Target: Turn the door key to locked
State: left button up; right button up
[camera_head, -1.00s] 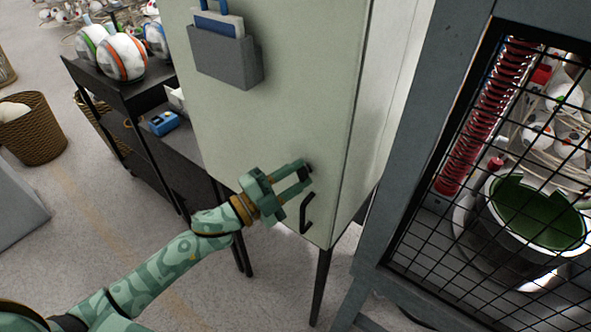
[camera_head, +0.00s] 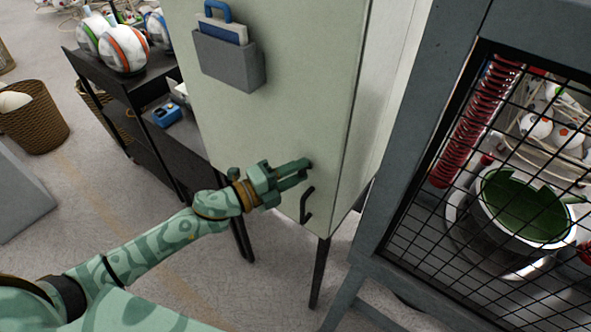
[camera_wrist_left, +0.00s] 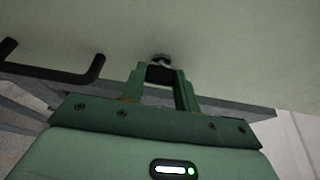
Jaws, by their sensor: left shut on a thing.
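The pale green cabinet door (camera_head: 283,100) stands upright in front of me. My left gripper (camera_head: 306,170) reaches its lower part, near the door's right edge. In the left wrist view, the gripper (camera_wrist_left: 160,74) is shut on the dark key (camera_wrist_left: 159,74), which sits in a round metal lock (camera_wrist_left: 160,58) on the door. The fingers hide most of the key in the head view, and I cannot tell its exact angle. My right gripper is not in view.
A black door handle (camera_head: 306,205) sticks out just below the gripper, and it also shows in the left wrist view (camera_wrist_left: 60,74). A grey pocket (camera_head: 228,60) hangs higher on the door. A mesh-fronted machine (camera_head: 470,190) stands close on the right.

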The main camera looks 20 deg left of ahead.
pick_arm(q)
jog(key=o, duration=1)
jog(key=shift+s, duration=0.1)
jog(key=b+v, duration=0.4)
jog(key=v, duration=1.2)
jog(key=shift+a, duration=0.15)
